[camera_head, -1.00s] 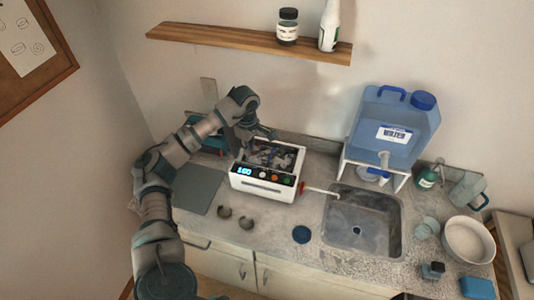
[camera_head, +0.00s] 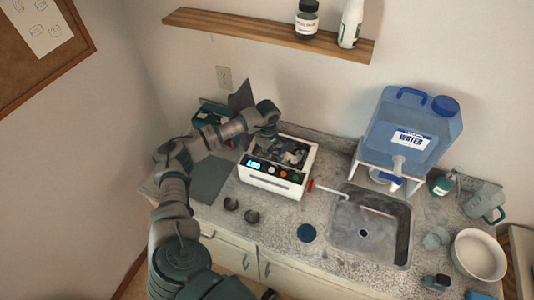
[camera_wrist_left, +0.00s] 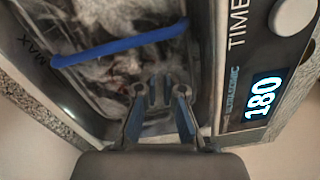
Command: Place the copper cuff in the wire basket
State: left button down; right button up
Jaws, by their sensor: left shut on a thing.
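My left gripper (camera_head: 266,133) is over the open tank of the white cleaner (camera_head: 270,184). In the left wrist view, the gripper (camera_wrist_left: 159,95) is shut on a small, dull piece, probably the copper cuff; its shape and colour are hard to make out. The wire basket appears to sit inside the tank, with a blue handle bar (camera_wrist_left: 120,45) across it; its mesh is blurred. Whether the held piece touches the basket is unclear. Two small dark cuffs (camera_head: 231,203) (camera_head: 252,216) lie on the counter in front of the cleaner. My right gripper is out of view.
A grey mat (camera_head: 208,178) lies left of the cleaner. The sink (camera_head: 368,228) is to its right, with a blue water jug (camera_head: 412,125) on a stand behind. A wooden shelf (camera_head: 270,35) hangs above.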

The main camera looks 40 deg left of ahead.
pick_arm(q)
jog(key=shift+d, duration=0.1)
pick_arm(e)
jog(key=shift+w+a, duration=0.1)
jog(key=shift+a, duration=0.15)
pick_arm(q)
jog(key=c, duration=1.6)
grip_release()
jog(key=shift+f, duration=0.1)
notch_tip(320, 180, up, 12)
jog(key=b, duration=0.1)
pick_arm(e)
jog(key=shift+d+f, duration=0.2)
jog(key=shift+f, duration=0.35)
pick_arm(q)
jog(key=shift+w, duration=0.1)
